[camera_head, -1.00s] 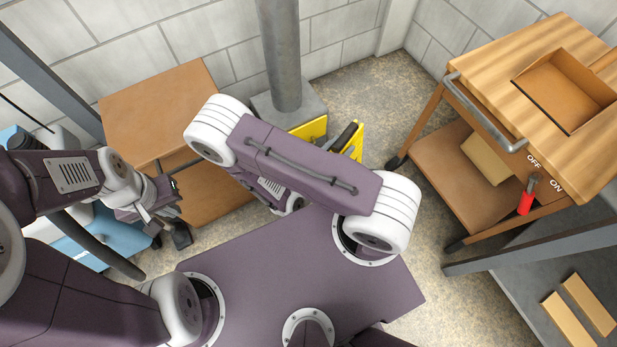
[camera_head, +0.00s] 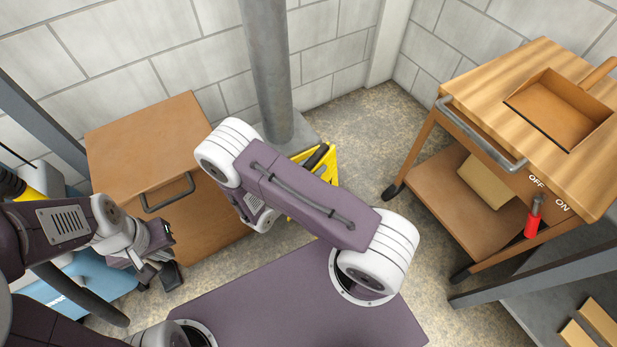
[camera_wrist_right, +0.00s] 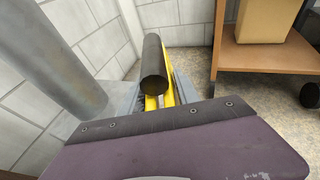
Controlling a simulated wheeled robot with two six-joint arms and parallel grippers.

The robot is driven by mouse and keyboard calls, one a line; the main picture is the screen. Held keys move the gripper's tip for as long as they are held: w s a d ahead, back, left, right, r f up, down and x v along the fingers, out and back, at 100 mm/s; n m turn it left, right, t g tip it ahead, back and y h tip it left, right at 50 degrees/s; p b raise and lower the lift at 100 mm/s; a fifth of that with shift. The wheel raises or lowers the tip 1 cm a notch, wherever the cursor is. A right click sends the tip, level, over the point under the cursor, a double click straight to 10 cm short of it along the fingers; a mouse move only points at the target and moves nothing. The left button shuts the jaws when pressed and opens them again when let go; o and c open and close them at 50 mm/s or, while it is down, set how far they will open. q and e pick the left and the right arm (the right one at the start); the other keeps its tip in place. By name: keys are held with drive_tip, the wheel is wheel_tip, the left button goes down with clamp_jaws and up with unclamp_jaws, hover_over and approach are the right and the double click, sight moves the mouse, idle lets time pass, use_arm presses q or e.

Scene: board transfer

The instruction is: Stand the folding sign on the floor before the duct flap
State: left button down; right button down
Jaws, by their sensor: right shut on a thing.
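The folding sign (camera_head: 328,166) is yellow with a dark round bar along its top. In the head view it shows partly behind my right arm, close to the foot of the grey pipe. In the right wrist view the sign's yellow panels (camera_wrist_right: 152,103) stand under the dark bar, between the grey fingers of my right gripper (camera_wrist_right: 156,92), which is shut on it. My right gripper is hidden behind my arm in the head view. Whether the sign touches the floor is unclear. My left gripper (camera_head: 158,270) is empty, before the brown cabinet. I cannot identify the duct flap for certain.
The brown cabinet (camera_head: 150,140) with a dark handle stands at the left, beside the grey pipe (camera_head: 266,70). A wooden cart (camera_head: 475,85) with a red switch (camera_head: 534,218) stands at the right. Speckled floor (camera_head: 365,135) is clear between pipe and cart.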

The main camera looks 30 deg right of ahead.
drive_tip(key=shift+w+a+f, duration=0.2)
drive_tip(key=shift+w+f, duration=0.1)
drive_tip(key=shift+w, duration=0.15)
drive_tip(key=shift+w+a+f, duration=0.15)
drive_tip(key=shift+w+f, duration=0.1)
drive_tip(key=shift+w, duration=0.2)
wheel_tip(320, 180, down, 4)
drive_tip(key=b, duration=0.3)
drive_tip(key=shift+f, duration=0.15)
drive_tip(key=c, duration=0.9)
unclamp_jaws()
